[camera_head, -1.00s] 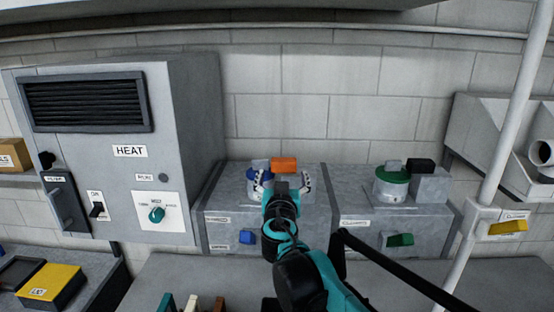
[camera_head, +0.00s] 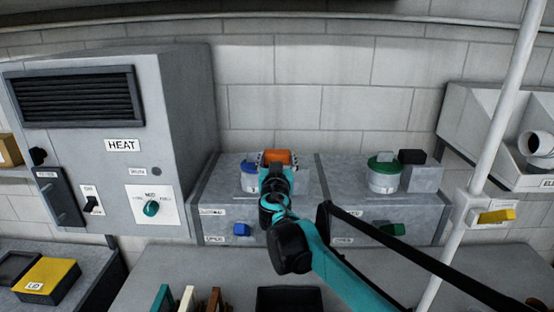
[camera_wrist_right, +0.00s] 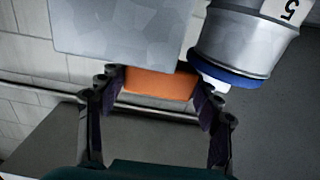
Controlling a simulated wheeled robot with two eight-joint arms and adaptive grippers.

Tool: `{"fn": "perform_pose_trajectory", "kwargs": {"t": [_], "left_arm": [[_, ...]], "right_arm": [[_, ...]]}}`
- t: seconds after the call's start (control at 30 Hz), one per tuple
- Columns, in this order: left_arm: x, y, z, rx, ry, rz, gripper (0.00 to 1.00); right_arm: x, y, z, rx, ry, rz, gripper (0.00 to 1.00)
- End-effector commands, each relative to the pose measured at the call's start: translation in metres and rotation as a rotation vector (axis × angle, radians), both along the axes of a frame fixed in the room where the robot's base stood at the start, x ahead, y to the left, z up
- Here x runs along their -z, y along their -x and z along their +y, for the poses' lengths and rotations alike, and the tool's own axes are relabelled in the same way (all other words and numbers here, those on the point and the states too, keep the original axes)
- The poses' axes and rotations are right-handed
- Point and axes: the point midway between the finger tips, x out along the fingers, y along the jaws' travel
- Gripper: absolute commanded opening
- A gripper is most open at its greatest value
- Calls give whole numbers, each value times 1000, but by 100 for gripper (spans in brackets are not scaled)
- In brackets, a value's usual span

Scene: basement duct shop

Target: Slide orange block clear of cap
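The orange block (camera_head: 277,156) sits above a grey block (camera_head: 301,181), just right of a can (camera_head: 248,184) with a blue cap (camera_head: 246,167) and a small grey knob (camera_head: 252,156). My right gripper (camera_head: 278,160) has one finger on each side of the orange block. In the right wrist view, the fingers meet the ends of the orange block (camera_wrist_right: 158,86), and the blue cap (camera_wrist_right: 228,74) is close beside the right-hand finger. Whether the block still overlaps the cap cannot be told. My left gripper is not in view.
A second can with a green cap (camera_head: 384,164) stands right of it, with a black block (camera_head: 412,157) on another grey block (camera_head: 422,178). A pale pole (camera_head: 495,130) rises at the right. The grey heater cabinet (camera_head: 187,130) stands close on the left.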

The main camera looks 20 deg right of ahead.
Motion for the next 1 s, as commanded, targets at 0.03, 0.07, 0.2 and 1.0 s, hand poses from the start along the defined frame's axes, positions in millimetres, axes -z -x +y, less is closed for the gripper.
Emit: {"fn": "perform_pose_trajectory", "kwargs": {"t": [0.03, 0.07, 0.2, 1.0], "left_arm": [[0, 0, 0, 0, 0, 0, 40], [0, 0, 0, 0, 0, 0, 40], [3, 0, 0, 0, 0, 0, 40], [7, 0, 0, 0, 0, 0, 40]], "right_arm": [[0, 0, 0, -1, 0, 0, 12], [0, 0, -1, 0, 0, 0, 12], [1, 6, -21, 4, 0, 0, 12], [0, 16, -57, 2, 0, 0, 85]]}}
